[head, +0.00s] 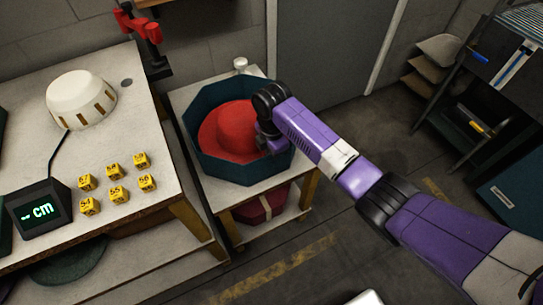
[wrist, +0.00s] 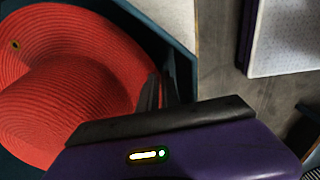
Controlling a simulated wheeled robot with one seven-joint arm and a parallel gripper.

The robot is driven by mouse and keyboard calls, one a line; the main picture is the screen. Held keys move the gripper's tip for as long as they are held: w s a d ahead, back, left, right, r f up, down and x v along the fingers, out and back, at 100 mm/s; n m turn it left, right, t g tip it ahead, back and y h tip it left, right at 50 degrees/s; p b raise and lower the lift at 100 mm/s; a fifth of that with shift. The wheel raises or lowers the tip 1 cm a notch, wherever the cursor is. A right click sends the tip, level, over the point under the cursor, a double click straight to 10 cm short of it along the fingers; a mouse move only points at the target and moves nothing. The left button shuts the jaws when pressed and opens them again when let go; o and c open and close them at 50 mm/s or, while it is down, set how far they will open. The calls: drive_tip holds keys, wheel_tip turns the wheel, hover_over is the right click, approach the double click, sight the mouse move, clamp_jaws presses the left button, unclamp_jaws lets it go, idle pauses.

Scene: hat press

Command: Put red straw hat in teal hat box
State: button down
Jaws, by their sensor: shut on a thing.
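The red straw hat (head: 232,130) sits within the walls of the teal hat box (head: 207,168), crown up, in the head view. The box is octagonal and open, and stands on a small white-topped stand. My gripper (head: 267,143) is at the hat's right side, inside the box's rim, and is shut on the brim. In the wrist view the hat (wrist: 75,80) fills the left, with the dark fingers (wrist: 162,92) at its brim edge. The box wall (wrist: 150,22) shows beyond it. I cannot tell whether the hat touches the box floor.
A red box (head: 262,207) is under the stand. A dark shelf rack (head: 480,90) stands right. Floor between is clear.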

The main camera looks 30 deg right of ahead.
drive_tip(key=c, duration=1.5)
unclamp_jaws()
drive_tip(key=shift+r+p, duration=0.4)
drive_tip(key=shift+r, duration=3.5)
